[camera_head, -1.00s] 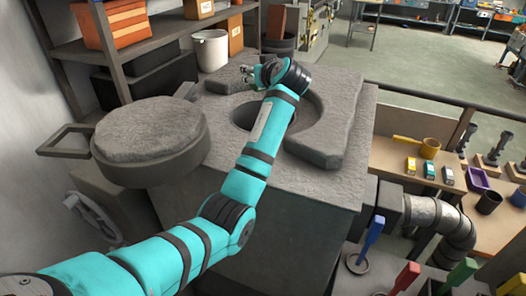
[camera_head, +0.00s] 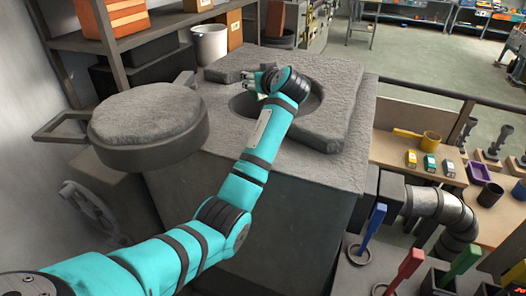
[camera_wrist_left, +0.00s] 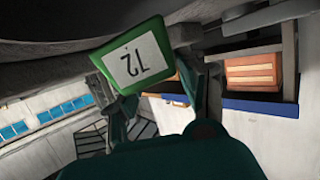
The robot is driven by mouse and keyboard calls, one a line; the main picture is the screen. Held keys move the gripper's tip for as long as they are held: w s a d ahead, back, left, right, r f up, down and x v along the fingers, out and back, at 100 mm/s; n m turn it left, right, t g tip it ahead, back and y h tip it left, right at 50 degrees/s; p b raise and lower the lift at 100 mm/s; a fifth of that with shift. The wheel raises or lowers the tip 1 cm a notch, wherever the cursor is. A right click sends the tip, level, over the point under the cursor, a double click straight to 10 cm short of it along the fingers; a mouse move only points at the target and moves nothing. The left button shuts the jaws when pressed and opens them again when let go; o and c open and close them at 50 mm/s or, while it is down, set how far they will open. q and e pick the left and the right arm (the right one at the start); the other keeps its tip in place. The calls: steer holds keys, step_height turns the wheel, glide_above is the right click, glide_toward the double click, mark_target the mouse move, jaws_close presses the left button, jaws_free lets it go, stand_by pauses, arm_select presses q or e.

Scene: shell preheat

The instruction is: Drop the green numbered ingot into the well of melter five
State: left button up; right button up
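My left gripper (camera_head: 258,82) is over the far left part of the round well (camera_head: 308,103) in the top of the stone melter (camera_head: 215,102). In the left wrist view, the green ingot (camera_wrist_left: 132,62) with a white label reading "72" is between the fingers of the left gripper (camera_wrist_left: 155,90), which look shut on it. The ingot is hard to make out in the head view, and my arm hides part of the well. The heavy round lid (camera_head: 148,118) is swung off to the left. No melter number is readable. My right gripper is not in view.
A wooden bench (camera_head: 390,150) on the right holds several small coloured blocks, a yellow ladle (camera_head: 430,138) and cups. Coloured levers (camera_head: 375,225) stand at the lower right. A raised slab (camera_head: 340,110) rims the well's right side. A white bucket (camera_head: 210,47) is behind.

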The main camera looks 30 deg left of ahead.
arm_select(q)
steer(key=o, duration=0.4)
steer(key=shift+o, duration=0.2)
steer(key=shift+d+f, duration=0.1)
steer(key=shift+s+d, duration=0.1)
steer(key=shift+s, duration=0.05)
steer(key=v, duration=1.1)
steer(key=shift+s+d+r, duration=0.2)
steer(key=shift+d+r, duration=0.05)
steer(key=shift+r, duration=0.05)
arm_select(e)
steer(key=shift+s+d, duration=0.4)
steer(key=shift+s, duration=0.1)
